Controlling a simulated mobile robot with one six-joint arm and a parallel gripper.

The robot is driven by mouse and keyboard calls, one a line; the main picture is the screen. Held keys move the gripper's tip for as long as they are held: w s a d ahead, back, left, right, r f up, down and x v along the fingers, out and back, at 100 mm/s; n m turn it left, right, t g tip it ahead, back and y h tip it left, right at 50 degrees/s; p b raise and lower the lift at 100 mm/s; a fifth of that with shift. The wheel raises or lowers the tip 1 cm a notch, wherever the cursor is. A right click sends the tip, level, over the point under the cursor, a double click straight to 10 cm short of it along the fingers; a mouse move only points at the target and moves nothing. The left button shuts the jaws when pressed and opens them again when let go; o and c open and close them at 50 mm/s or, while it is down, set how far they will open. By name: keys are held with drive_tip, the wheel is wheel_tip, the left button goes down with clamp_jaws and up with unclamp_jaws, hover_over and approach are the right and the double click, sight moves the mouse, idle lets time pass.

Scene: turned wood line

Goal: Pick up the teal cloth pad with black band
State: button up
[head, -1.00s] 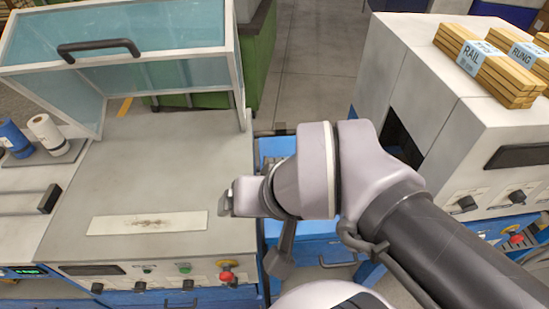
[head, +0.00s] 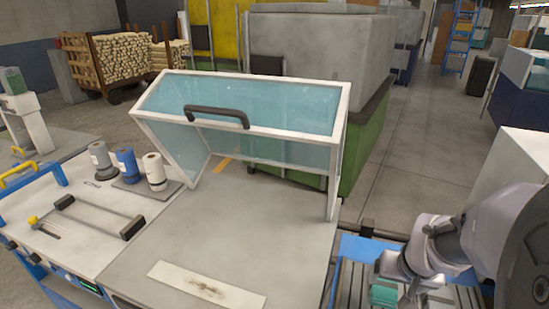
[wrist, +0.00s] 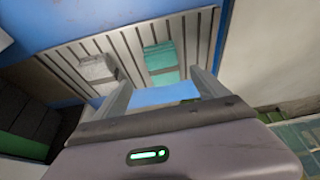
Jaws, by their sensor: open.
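A teal cloth pad (wrist: 161,60) lies on a grey slatted tray (wrist: 205,40) in the wrist view. A teal patch, seemingly the same pad (head: 383,296), shows at the lower right of the head view, under my gripper (head: 397,272). In the wrist view my gripper (wrist: 162,90) is open and empty. Its two fingers reach toward the tray, with the teal pad beyond the gap between them. A grey-white pad (wrist: 97,68) lies on the same tray to the left.
A bench with a raised teal-glazed guard (head: 240,105) stands left of my arm. A pale strip (head: 205,285) with a dark mark lies on its top. Several spools (head: 126,165) stand further left. A blue surface (wrist: 25,30) borders the tray. Open floor (head: 400,180) lies behind.

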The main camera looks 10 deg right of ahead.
sight(385, 285)
drive_tip(key=b+x, duration=0.1)
drive_tip(key=x, duration=0.2)
drive_tip(key=b+x, duration=0.1)
drive_tip(key=x, duration=0.2)
drive_tip(key=w+b+x, duration=0.1)
drive_tip(key=x, duration=0.2)
drive_tip(key=shift+b, duration=0.4)
drive_tip(key=shift+r, duration=0.1)
drive_tip(key=shift+c, duration=0.2)
drive_tip(key=c, duration=1.4)
